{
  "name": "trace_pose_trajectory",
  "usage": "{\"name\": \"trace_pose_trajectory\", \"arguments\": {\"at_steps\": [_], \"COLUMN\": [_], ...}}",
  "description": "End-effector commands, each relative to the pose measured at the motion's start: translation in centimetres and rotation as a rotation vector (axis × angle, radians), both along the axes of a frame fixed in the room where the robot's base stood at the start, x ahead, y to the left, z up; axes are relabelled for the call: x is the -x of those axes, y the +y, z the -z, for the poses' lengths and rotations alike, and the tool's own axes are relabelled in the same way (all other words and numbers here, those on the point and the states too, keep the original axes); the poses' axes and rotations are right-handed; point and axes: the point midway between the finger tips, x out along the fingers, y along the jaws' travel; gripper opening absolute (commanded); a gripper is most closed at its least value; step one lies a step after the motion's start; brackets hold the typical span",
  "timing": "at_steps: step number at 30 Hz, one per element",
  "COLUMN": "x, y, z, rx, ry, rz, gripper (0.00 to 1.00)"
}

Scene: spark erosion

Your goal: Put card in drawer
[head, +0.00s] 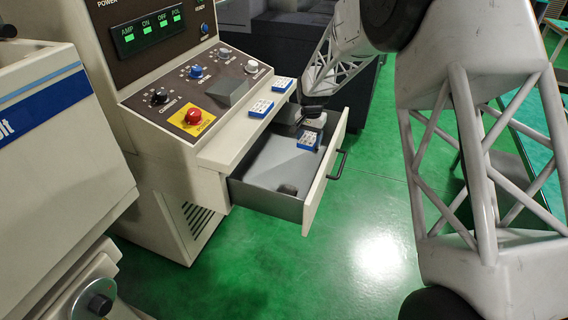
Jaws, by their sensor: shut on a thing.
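The drawer (268,163) is pulled open below the console ledge, with a pale front panel (324,180) and a dark handle (338,163). My gripper (312,124) points down over the far part of the drawer. It is shut on a small blue-and-white card (308,141), which shows at its fingertips over the drawer. I cannot tell whether this card touches the drawer floor. Two similar cards lie on the ledge: one nearer (262,108) and one farther (283,84). The gripper and arm hide part of the drawer's far end.
The console's sloped panel (175,103) carries knobs and a red button (193,116) on a yellow plate, left of the drawer. A pale machine (60,150) stands at the near left. The green floor (370,230) is clear in front of the drawer.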

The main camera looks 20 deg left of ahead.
Motion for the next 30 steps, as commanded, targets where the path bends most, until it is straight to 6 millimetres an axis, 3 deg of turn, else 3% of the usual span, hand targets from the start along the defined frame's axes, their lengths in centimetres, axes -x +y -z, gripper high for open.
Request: {"name": "trace_pose_trajectory", "arguments": {"at_steps": [6, 12, 30], "x": [1.8, 2.7, 2.9], "y": [5.1, 7.4, 7.8], "z": [3.2, 5.0, 6.2], "rx": [0.001, 0.000, 0.001], "ry": [0.002, 0.000, 0.001], "rz": [-0.040, -0.064, -0.069], "gripper": [0.38, 0.38, 0.38]}}
